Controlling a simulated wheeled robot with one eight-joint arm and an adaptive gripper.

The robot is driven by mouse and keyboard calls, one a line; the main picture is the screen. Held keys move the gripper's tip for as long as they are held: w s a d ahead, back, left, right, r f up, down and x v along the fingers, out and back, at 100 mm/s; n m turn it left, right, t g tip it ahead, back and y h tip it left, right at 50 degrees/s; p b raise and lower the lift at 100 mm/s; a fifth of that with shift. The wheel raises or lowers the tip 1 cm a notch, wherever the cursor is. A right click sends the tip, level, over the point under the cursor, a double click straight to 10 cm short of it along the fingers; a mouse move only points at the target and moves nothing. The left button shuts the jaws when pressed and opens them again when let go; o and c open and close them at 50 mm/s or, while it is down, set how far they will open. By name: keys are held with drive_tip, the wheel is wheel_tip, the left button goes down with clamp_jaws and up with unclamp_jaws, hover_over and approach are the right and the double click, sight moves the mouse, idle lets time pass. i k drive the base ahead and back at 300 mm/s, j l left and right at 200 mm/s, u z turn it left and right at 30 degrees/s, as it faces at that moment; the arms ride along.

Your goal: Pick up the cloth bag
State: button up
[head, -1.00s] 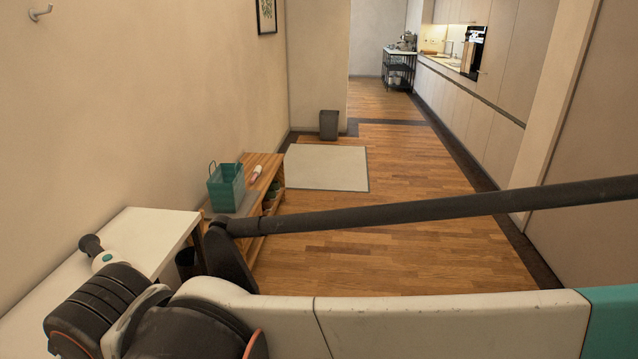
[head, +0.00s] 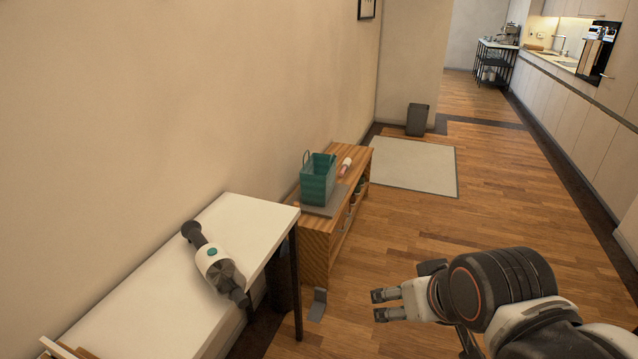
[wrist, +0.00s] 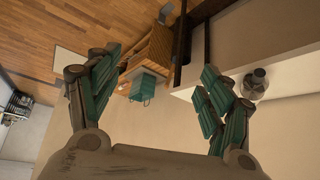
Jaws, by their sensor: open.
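The cloth bag, a teal, box-shaped bag with a handle loop (head: 318,180), stands upright on a low wooden bench (head: 318,228) against the left wall. It also shows in the wrist view (wrist: 150,83), between my finger pads in the picture but farther off. My gripper (head: 378,305) is open and empty. In the head view it is right of and nearer than the bench, over the floor, apart from the bag. Its two teal-padded fingers are spread wide in the wrist view (wrist: 160,65).
A white table (head: 160,275) holding a white-and-grey handheld device (head: 213,262) stands left, in front of the bench. A small red-and-white item (head: 345,166) lies behind the bag. A pale rug (head: 412,165) and dark bin (head: 417,119) are farther back. Wooden floor right of the bench is clear.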

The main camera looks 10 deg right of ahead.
sight(317, 177)
drive_tip(key=i+l+u, duration=0.1)
drive_tip(key=i+l, duration=0.35)
drive_tip(key=i, duration=0.35)
drive_tip(key=i+l, duration=0.55)
drive_tip(key=i, duration=0.25)
drive_tip(key=i+l+u, duration=0.15)
drive_tip(key=i+l, duration=0.4)
drive_tip(key=i, duration=0.2)
drive_tip(key=i+l+u, duration=0.1)
drive_tip(key=i+l, duration=0.5)
drive_tip(key=i, duration=0.15)
